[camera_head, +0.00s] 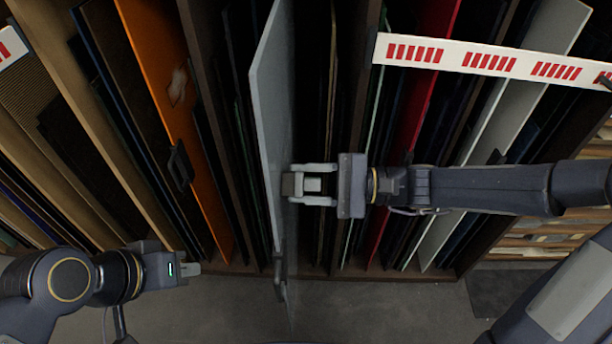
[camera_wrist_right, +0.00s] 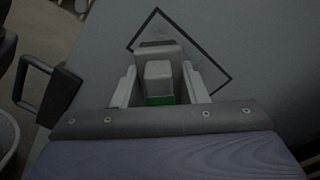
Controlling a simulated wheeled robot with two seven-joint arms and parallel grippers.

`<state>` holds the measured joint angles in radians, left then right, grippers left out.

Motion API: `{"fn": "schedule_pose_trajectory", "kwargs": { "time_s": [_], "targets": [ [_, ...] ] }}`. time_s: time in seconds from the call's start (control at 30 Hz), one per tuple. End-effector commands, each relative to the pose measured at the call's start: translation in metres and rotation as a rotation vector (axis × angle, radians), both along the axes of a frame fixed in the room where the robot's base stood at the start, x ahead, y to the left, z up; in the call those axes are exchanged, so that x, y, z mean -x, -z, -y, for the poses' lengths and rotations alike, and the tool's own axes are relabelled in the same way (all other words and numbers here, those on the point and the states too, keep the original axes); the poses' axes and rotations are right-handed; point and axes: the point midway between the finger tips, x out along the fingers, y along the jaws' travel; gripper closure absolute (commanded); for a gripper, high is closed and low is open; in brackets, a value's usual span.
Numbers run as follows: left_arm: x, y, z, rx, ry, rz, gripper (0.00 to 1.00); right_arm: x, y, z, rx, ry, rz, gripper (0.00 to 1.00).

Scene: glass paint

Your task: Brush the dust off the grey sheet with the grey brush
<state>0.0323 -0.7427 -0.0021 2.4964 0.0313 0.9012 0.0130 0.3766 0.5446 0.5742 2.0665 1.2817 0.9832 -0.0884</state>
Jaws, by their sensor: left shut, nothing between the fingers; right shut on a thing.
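The grey sheet (camera_head: 268,110) stands upright on edge in the rack, with a black handle (camera_head: 280,272) at its near edge. In the right wrist view the sheet (camera_wrist_right: 255,50) fills the background and bears a black diamond outline (camera_wrist_right: 205,62) with faint marks inside. My right gripper (camera_head: 312,185) is shut on the grey brush (camera_head: 290,185), close to the sheet's right face. In the wrist view the brush (camera_wrist_right: 157,72) has a green part and overlaps the outline; I cannot tell whether it touches the sheet. My left gripper (camera_head: 192,269) is shut and empty at lower left.
An orange sheet (camera_head: 150,50) with a pale patch and a black handle (camera_head: 180,165) stands to the left. Red, white and dark sheets fill slots on the right. A white rail with red marks (camera_head: 490,62) crosses the upper right. Floor (camera_head: 225,305) is open in front.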

Motion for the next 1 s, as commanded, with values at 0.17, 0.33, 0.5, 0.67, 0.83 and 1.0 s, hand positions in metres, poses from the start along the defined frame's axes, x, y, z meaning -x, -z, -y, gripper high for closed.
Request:
{"fn": "schedule_pose_trajectory", "kwargs": {
  "time_s": [0.17, 0.33, 0.5, 0.67, 0.83, 1.0],
  "targets": [
    [0.0, 0.002, 0.0, 0.0, 0.0, 0.0, 1.0, 0.014, 0.0, -0.001, 0.0, 0.0, 0.001, 0.79],
    [0.0, 0.004, 0.0, 0.0, 0.0, 0.0, 1.0, 0.029, 0.0, -0.002, 0.001, -0.001, 0.001, 0.79],
    [0.0, 0.004, 0.0, 0.0, 0.0, 0.0, 1.0, 0.038, 0.0, -0.003, 0.0, -0.001, 0.0, 0.79],
    [0.0, -0.002, 0.0, 0.0, 0.0, 0.0, 1.0, 0.039, -0.006, -0.002, -0.001, -0.002, 0.001, 0.79],
    [0.0, -0.004, 0.0, 0.0, 0.0, 0.0, 1.0, 0.033, -0.007, -0.001, -0.001, -0.001, 0.0, 0.79],
    [0.0, -0.006, 0.0, 0.0, 0.0, 0.0, 1.0, 0.017, -0.007, -0.001, -0.001, 0.0, 0.001, 0.79]
  ]
}}
